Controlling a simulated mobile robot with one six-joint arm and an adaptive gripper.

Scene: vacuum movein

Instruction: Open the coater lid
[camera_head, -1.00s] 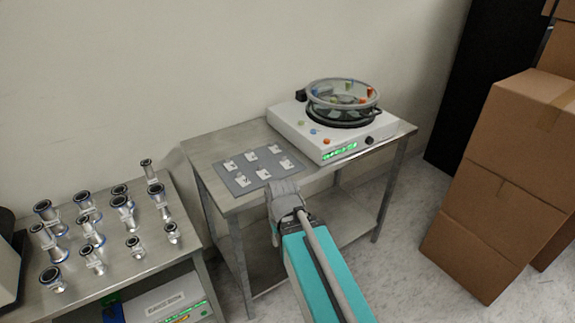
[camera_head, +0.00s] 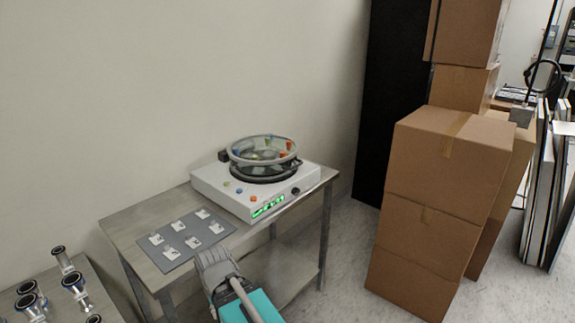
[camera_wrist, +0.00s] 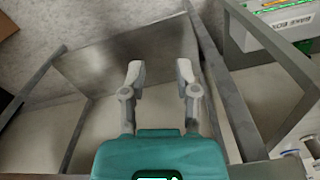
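The coater (camera_head: 255,187) is a white box with a green display, coloured buttons and a dark knob, standing on the far part of a metal table. Its round clear lid (camera_head: 262,150) with a grey rim and coloured knobs lies over the dark bowl, apparently closed. My gripper (camera_head: 215,262) is in front of the table's near edge, well short of the coater and lower than it in the picture. In the wrist view my gripper (camera_wrist: 160,75) has its two fingers apart with nothing between them.
A grey mat (camera_head: 183,240) with several small chips lies on the metal table (camera_head: 135,215) near my gripper. A second table at lower left holds metal flanged fittings (camera_head: 75,288). Stacked cardboard boxes (camera_head: 425,210) stand at right, with bare floor (camera_head: 345,260) between.

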